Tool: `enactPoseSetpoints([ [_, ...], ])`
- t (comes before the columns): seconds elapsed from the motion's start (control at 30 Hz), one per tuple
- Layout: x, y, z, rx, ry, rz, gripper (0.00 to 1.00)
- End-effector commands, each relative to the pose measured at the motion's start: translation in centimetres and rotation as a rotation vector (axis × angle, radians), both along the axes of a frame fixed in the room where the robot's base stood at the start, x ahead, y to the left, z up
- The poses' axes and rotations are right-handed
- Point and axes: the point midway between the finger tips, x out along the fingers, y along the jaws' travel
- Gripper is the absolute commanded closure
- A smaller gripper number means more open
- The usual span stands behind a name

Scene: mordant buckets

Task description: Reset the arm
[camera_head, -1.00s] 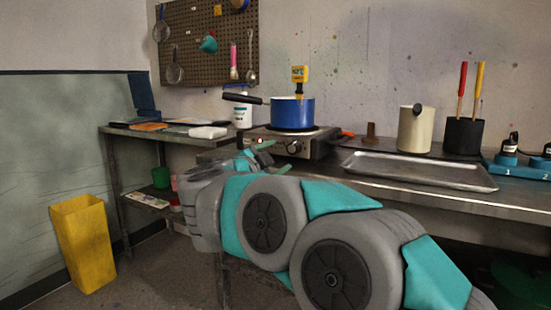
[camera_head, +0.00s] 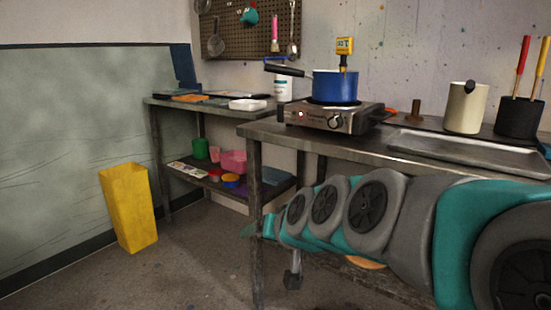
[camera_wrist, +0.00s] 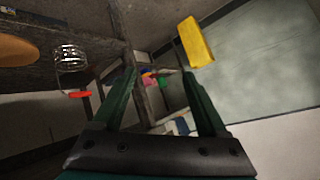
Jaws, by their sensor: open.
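My gripper (camera_wrist: 160,85) shows in the wrist view with its two green fingers spread wide and nothing between them. In the head view my grey and teal arm stretches across the lower right, in front of the metal workbench (camera_head: 345,150). Its far end is low, by the front leg of the bench, and the gripper tips are hard to make out there. The wrist view looks tilted toward the yellow bin (camera_wrist: 195,42) and the shelf items, which are some way beyond the fingers.
A blue pot (camera_head: 335,87) sits on a hot plate (camera_head: 335,118) on the workbench. A metal tray (camera_head: 440,146), a cream pitcher (camera_head: 466,108) and a black holder (camera_head: 518,118) stand right. The yellow bin (camera_head: 128,208) is on the floor left. Open floor lies between bin and bench.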

Motion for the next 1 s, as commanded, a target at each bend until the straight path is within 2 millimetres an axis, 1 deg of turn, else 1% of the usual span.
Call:
enactPoseSetpoints([
  [0.03,-2.3,-1.3,-2.2,-0.048,0.074,0.017,0.25],
  [0.07,-3.7,-2.0,-3.5,-0.076,0.12,0.028,0.25],
  [0.1,-5.6,-3.1,-5.0,-0.112,0.181,0.039,0.25],
  [0.17,-8.7,-4.8,-7.3,-0.165,0.276,0.051,0.25],
  [0.2,-10.8,-6.0,-8.7,-0.198,0.345,0.055,0.25],
  [0.27,-14.0,-7.9,-10.7,-0.249,0.444,0.058,0.25],
  [0.3,-16.2,-9.2,-11.7,-0.281,0.51,0.056,0.25],
  [0.37,-19.3,-11.1,-13.0,-0.325,0.602,0.047,0.25],
  [0.4,-21.2,-12.3,-13.6,-0.352,0.659,0.041,0.25],
  [0.5,-25.6,-14.8,-14.9,-0.404,0.792,0.023,0.25],
  [0.53,-26.7,-15.3,-15.1,-0.416,0.823,0.017,0.25],
  [0.6,-28.6,-16.4,-15.4,-0.439,0.879,0.008,0.25],
  [0.7,-30.2,-17.2,-15.5,-0.456,0.926,-0.003,0.25],
  [0.8,-30.7,-17.5,-15.5,-0.462,0.941,-0.006,0.25],
  [1.0,-30.6,-17.5,-15.5,-0.462,0.939,-0.005,0.25],
])
